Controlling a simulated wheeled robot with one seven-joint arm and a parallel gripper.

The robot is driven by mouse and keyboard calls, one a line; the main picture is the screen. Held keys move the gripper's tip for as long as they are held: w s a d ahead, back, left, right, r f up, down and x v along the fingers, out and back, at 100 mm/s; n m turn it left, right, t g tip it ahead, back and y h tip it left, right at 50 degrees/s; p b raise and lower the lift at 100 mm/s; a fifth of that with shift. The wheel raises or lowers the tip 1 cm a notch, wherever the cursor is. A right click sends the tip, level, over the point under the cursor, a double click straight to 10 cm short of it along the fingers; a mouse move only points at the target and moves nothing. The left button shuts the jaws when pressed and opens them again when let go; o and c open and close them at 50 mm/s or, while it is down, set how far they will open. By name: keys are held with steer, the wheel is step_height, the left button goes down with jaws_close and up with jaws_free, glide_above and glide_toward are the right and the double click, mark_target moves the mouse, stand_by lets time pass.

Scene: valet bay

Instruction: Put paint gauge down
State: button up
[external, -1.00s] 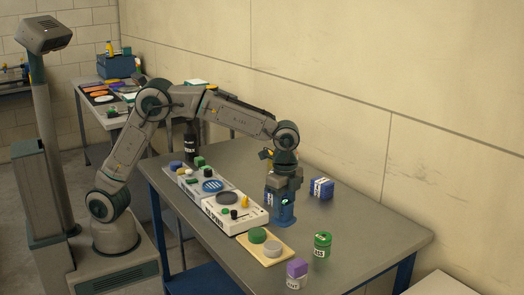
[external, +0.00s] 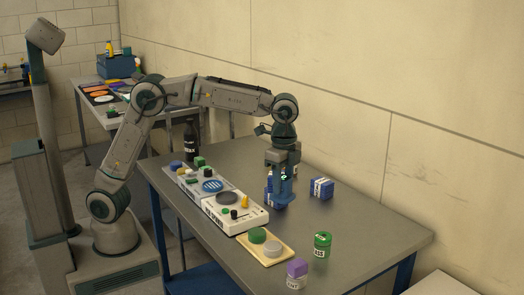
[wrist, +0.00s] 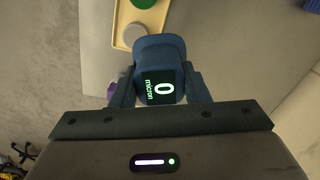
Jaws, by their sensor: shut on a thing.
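The paint gauge is a dark blue device with a rounded head and a black display reading "0 micron" (wrist: 163,86) in the wrist view. My gripper (wrist: 160,92) is shut on it, with one finger on each side. In the external view my gripper (external: 283,183) points straight down over the table, right of the white panel.
The grey table (external: 345,218) has free room right of the gripper. A blue-and-white box (external: 321,188), a green jar (external: 322,245) and a purple-lidded jar (external: 297,274) stand on it. A long white panel (external: 240,213) and a cream tray (external: 284,255) with two discs lie left.

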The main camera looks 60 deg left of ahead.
steer(key=w+a+n+p, duration=0.1)
steer(key=w+a+n, duration=0.2)
steer(key=w+a, duration=0.45)
steer(key=w+a+n+p, duration=0.1)
steer(key=w+a+n, duration=0.3)
steer(key=a, duration=0.6)
steer(key=w+a+n+p, duration=0.15)
steer(key=a+n, duration=0.25)
steer(key=a, duration=0.7)
steer(key=w+a+n, duration=0.3)
steer(key=a, duration=0.9)
steer(key=w+a+f+p, duration=0.1)
steer(key=a+f, duration=0.2)
steer(key=f, duration=0.1)
steer(key=w+a+f+p, duration=0.1)
steer(key=a+f, duration=0.3)
steer(key=w+a+f+p, duration=0.1)
steer(key=a+f, duration=0.3)
steer(key=shift+w+a+f+p, duration=0.1)
steer(key=shift+f+p, duration=0.1)
steer(key=shift+p, duration=0.15)
steer(key=shift+f+p, duration=0.4)
steer(key=shift+f, duration=1.55)
steer(key=o, duration=0.7)
steer(key=shift+c, duration=0.2)
steer(key=o, duration=0.3)
steer(key=shift+o, duration=0.2)
